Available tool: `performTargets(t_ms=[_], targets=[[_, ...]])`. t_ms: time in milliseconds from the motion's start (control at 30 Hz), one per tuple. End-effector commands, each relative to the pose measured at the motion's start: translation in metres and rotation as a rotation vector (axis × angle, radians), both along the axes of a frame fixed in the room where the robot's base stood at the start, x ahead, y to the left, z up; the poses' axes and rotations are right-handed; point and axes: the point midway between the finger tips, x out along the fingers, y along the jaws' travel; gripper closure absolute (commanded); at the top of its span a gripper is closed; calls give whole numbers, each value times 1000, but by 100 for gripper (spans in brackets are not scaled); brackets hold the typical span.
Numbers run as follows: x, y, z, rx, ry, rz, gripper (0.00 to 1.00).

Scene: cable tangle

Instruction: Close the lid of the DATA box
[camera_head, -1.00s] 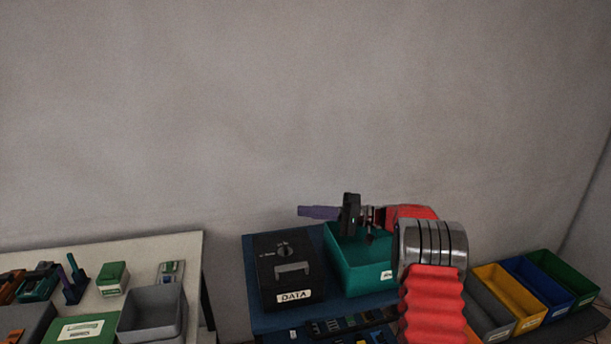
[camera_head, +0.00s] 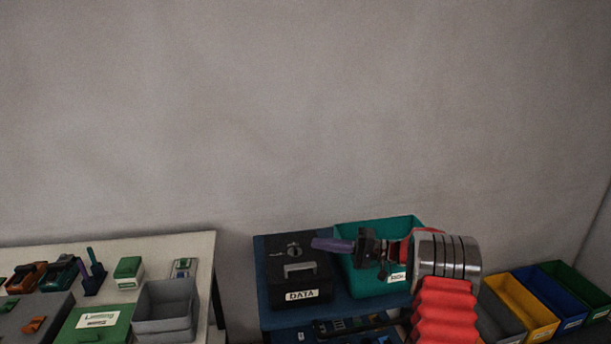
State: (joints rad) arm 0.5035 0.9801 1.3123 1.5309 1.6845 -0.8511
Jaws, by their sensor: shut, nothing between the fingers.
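The DATA box (camera_head: 300,282) is black with a white DATA label on its front, and stands on the blue shelf top (camera_head: 262,300). Its lid (camera_head: 292,250) lies flat over the top, with a round knob or lock and a handle on it, and looks shut. My gripper (camera_head: 325,244) has purple fingers that are shut and empty. They point left, at the right edge of the DATA box in the picture. I cannot tell whether they touch the lid.
A teal bin (camera_head: 375,284) stands right of the DATA box, behind my gripper. Yellow (camera_head: 528,302), blue and green bins are at the far right. A pale table (camera_head: 140,247) with boxes and tools is at left.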

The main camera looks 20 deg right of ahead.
Motion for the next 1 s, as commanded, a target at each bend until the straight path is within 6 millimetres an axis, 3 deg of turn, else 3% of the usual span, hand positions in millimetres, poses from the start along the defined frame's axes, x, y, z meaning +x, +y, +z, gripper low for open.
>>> performTargets(t_ms=[367, 700, 1000], targets=[[0, 0, 6, 0, 0, -1, 100], [0, -1, 42, -2, -1, 0, 100], [-2, -40, 24, 0, 2, -3, 100]])
